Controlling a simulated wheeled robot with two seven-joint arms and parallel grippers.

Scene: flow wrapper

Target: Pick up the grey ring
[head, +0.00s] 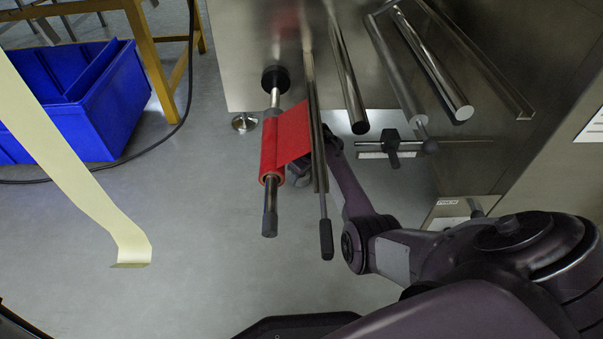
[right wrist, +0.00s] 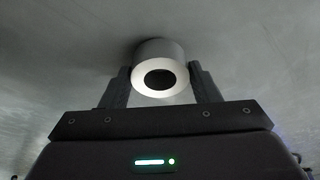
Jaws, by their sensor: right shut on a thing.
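The grey ring (right wrist: 160,55) is a short, pale cylinder with a dark round hole facing the camera in the right wrist view. My right gripper (right wrist: 159,69) has one finger on each side of the ring and is shut on it. A grey surface lies behind the ring; whether the ring touches it I cannot tell. In the head view my right arm reaches from the lower right to behind the red roll and the metal rods, so the ring and the fingertips are hidden there. My left gripper is not in view.
A red film roll (head: 268,150) on a spindle and several metal rods (head: 347,80) stick out from the steel machine (head: 250,50) around my right arm. A pale film strip (head: 75,165) hangs at left. A blue crate (head: 95,125) stands on the floor. The floor's middle is clear.

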